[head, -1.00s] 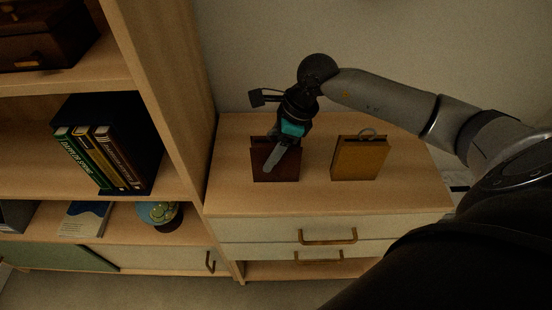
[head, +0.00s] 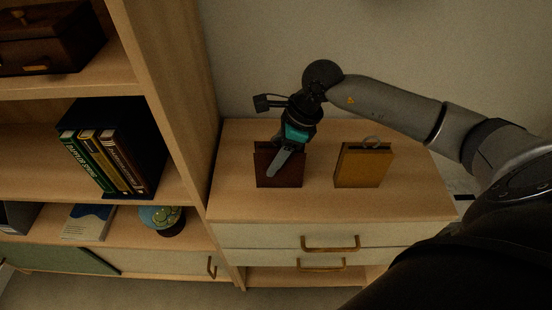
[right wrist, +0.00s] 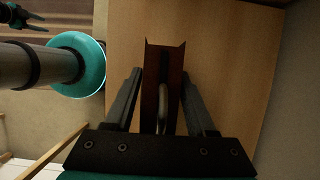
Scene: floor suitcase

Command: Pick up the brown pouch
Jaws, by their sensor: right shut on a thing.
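The brown pouch (head: 264,172) stands upright on the top of the low cabinet, on the left side. It is dark reddish brown. My right gripper (head: 276,169) reaches down to it from above, and a finger covers part of its front. In the right wrist view the pouch (right wrist: 151,92) lies between the two fingers of my right gripper (right wrist: 163,100), which is shut on it. A grey loop handle shows between the fingers. A dark shape at the top left corner of that view may be my left gripper; its jaws are unclear.
A yellow-brown pouch (head: 362,166) with a grey loop stands to the right on the cabinet top (head: 320,203). The tall shelf (head: 172,90) rises close on the left, with books (head: 100,160) and a globe (head: 161,217). The wall is behind. The cabinet top's front is clear.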

